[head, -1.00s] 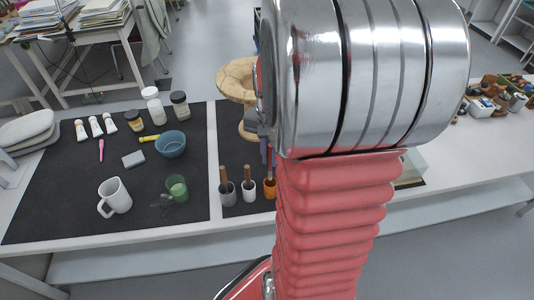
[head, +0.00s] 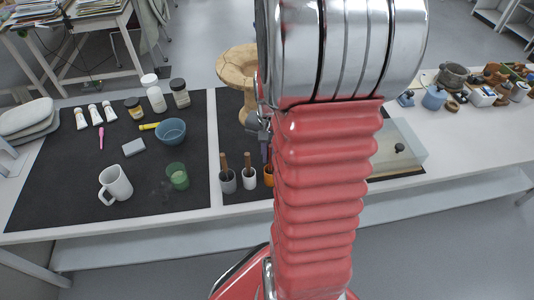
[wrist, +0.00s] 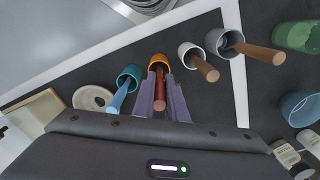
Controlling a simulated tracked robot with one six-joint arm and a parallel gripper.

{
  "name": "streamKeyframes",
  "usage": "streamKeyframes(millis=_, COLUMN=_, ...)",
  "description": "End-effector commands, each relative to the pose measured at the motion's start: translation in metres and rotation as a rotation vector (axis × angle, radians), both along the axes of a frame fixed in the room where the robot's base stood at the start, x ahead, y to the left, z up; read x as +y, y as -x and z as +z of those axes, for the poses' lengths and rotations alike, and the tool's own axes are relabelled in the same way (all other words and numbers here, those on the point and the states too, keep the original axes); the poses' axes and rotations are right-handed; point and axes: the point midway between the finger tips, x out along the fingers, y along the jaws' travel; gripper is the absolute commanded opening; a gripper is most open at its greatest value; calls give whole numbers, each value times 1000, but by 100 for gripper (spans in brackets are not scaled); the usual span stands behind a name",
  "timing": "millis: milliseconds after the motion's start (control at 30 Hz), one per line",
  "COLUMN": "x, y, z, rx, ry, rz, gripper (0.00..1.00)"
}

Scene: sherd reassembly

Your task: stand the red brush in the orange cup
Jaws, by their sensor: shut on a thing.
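The orange cup (wrist: 156,60) stands upright on the dark mat between a teal cup and a white cup in the wrist view. In the head view the orange cup (head: 268,176) is partly hidden by my arm. My gripper (wrist: 160,80) is shut on the red brush (wrist: 159,101), with a purple finger on each side of its handle. The far end of the brush reaches into the mouth of the orange cup. How deep it sits is hidden. In the head view my gripper (head: 264,148) is above the cup, mostly behind the arm.
The teal cup (wrist: 129,74) holds a blue brush. The white cup (wrist: 188,52) and grey cup (wrist: 220,41) hold wooden-handled tools close by. A green cup (head: 177,176), white mug (head: 115,185) and blue bowl (head: 171,131) stand on the left mat.

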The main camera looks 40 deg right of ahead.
Motion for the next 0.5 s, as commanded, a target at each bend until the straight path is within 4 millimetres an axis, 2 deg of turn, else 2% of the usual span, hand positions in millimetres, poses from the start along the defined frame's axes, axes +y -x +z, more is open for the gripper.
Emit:
streamKeyframes(millis=200, x=0, y=0, z=-9, rx=0, ry=0, rz=0, gripper=0)
streamKeyframes(millis=500, x=0, y=0, z=-11, rx=0, ry=0, rz=0, gripper=0)
